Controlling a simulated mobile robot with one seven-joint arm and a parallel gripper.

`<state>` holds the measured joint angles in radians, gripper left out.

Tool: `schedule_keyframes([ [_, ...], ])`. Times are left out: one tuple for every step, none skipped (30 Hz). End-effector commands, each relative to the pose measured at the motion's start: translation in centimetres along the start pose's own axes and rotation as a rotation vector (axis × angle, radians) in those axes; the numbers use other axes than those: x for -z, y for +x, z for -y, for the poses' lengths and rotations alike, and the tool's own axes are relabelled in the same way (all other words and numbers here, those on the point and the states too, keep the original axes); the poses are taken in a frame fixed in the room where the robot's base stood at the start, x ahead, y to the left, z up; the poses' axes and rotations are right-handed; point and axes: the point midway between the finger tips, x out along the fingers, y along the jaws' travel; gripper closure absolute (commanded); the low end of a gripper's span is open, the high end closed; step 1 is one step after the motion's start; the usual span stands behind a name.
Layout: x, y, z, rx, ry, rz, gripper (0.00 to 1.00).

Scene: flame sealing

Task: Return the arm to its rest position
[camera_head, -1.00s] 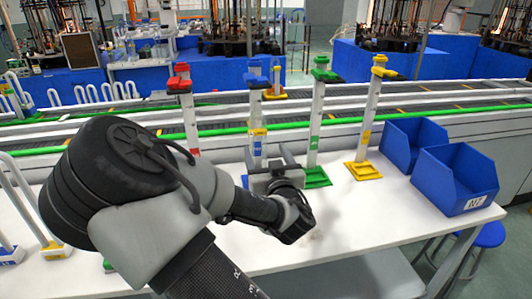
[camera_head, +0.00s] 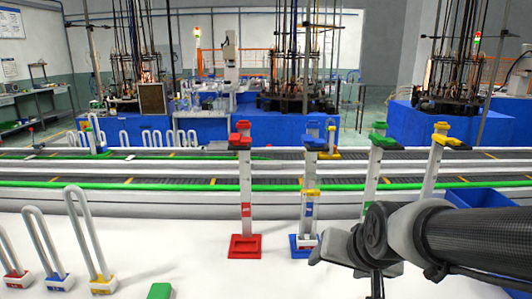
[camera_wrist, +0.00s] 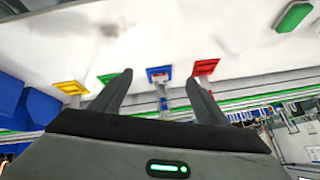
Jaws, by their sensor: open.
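My arm enters the head view from the right edge, over the white table. My gripper (camera_head: 322,262) is at the arm's left end, low in front of the blue and green stands, partly hidden by its own wrist. In the wrist view the two fingers of my gripper (camera_wrist: 162,76) are spread wide with nothing held between them. Beyond them are the bases of the blue stand (camera_wrist: 159,73), red stand (camera_wrist: 205,67), green stand (camera_wrist: 108,77) and yellow stand (camera_wrist: 71,87).
The red stand (camera_head: 245,195), blue stand, green stand (camera_head: 375,160) and yellow stand (camera_head: 434,165) line the table's far side. U-shaped tubes (camera_head: 85,235) stand on the left. A green block (camera_head: 160,291) lies in front. A blue bin (camera_head: 480,197) is behind my arm. The table's middle-left is clear.

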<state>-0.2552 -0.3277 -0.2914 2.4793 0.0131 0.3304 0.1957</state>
Motion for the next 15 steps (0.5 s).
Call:
schedule_keyframes([
  [-0.6,-2.1,0.1,0.003,-0.033,0.011,0.32],
  [-1.1,-3.1,0.1,0.002,-0.053,0.023,0.32],
  [-1.8,-4.3,0.1,-0.002,-0.081,0.040,0.32],
  [-2.2,-5.2,0.2,-0.006,-0.101,0.050,0.32],
  [-2.7,-6.0,0.1,-0.011,-0.121,0.060,0.32],
  [-3.4,-7.0,0.0,-0.018,-0.144,0.072,0.32],
  [-3.9,-7.8,0.0,-0.025,-0.163,0.081,0.32],
  [-4.4,-8.5,-0.1,-0.032,-0.179,0.089,0.32],
  [-5.1,-9.4,-0.2,-0.042,-0.202,0.101,0.32],
  [-5.6,-10.1,-0.3,-0.051,-0.218,0.109,0.32],
  [-6.1,-10.7,-0.4,-0.060,-0.233,0.117,0.32],
  [-6.7,-11.5,-0.6,-0.074,-0.254,0.127,0.32],
  [-7.3,-12.1,-0.7,-0.085,-0.268,0.135,0.32],
  [-7.8,-12.7,-0.9,-0.097,-0.283,0.143,0.32],
  [-6.4,-14.1,-0.3,-0.090,-0.280,0.148,0.32],
])
